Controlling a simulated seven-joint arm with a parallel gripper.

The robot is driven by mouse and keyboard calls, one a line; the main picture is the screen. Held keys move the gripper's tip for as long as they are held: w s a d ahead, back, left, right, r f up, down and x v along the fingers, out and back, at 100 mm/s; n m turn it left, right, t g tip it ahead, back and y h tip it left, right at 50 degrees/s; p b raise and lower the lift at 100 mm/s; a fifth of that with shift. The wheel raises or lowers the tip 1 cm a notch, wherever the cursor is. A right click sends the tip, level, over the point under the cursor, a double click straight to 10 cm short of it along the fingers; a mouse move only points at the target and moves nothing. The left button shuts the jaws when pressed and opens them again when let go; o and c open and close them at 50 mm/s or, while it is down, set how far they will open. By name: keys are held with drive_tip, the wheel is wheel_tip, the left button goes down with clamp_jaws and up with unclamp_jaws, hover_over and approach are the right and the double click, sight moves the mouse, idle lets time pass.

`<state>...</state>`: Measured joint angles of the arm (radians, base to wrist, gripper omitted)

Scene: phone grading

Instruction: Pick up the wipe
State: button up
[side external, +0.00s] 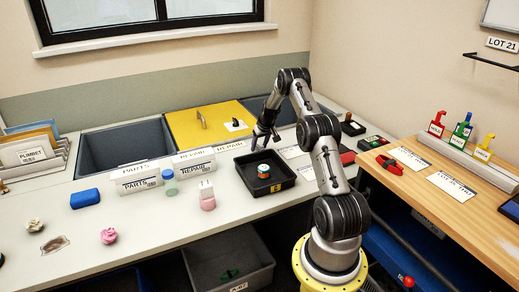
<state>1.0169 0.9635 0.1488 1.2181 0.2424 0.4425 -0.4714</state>
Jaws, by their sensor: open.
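Which thing is the wipe is not certain from this view. A flat, crinkled greyish-brown piece (55,244) lies on the pale counter at the front left. A crumpled cream wad (35,225) lies just behind it, and a crumpled pink wad (108,236) lies to its right. My gripper (264,146) is open and points down above the back of a black tray (285,184). It is well to the right of the crumpled pieces and appears empty.
A round red, white and green object (263,171) sits in the tray. A blue block (84,198), a green-capped jar (170,182), a pink-and-white bottle (207,195) and label stands (136,178) occupy the counter. Sunken bins (126,147) and a yellow lid (205,122) lie behind.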

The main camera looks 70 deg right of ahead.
clamp_jaws()
drive_tip(key=shift+r, duration=0.15)
idle(0.4)
